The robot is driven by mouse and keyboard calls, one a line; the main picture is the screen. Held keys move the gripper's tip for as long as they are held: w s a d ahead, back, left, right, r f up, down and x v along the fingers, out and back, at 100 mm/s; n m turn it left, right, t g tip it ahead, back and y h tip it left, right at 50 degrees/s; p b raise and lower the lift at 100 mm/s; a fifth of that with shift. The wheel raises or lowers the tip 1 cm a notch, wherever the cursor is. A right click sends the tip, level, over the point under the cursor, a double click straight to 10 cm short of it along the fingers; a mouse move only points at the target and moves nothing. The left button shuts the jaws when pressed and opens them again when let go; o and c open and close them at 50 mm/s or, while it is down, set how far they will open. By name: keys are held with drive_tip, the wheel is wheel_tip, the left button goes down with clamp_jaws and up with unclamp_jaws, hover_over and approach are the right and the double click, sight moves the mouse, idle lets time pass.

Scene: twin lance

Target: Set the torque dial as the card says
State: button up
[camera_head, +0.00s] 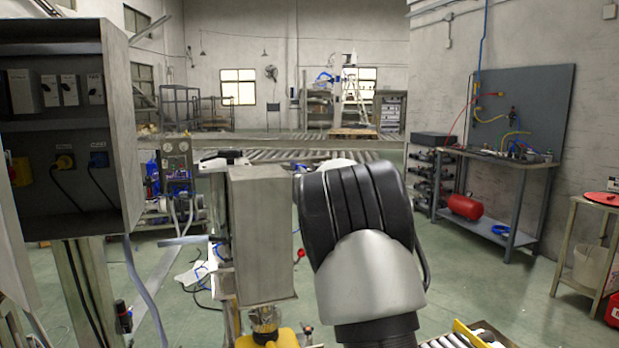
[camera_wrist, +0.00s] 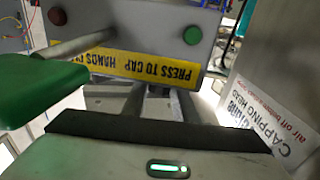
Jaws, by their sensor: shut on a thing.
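My gripper (camera_wrist: 163,103) shows in the wrist view, with its grey hand along the bottom and its fingers reaching in under a yellow "PRESS TO CAP" strip (camera_wrist: 150,68). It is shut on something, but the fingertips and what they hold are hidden. No torque dial can be made out. A white card (camera_wrist: 262,125) headed "CAPPING HEAD" is at the right; its small print is too blurred to read fully. In the head view my gripper is hidden; a grey metal box (camera_head: 262,235) stands left of my arm.
In the wrist view, a panel carries a red button (camera_wrist: 57,16) and a green button (camera_wrist: 193,35); a green block (camera_wrist: 40,88) is close at left. In the head view, an open cabinet (camera_head: 120,130) stands at left and a workbench (camera_head: 495,165) at right. Green floor lies between.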

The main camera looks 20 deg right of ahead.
drive_tip(key=shift+r, duration=0.1)
drive_tip(key=o, duration=1)
drive_tip(key=shift+o, duration=0.2)
drive_tip(key=s+a, duration=0.1)
drive_tip(key=s, duration=1.6)
drive_tip(key=shift+s+a, duration=0.2)
drive_tip(key=shift+a, duration=0.2)
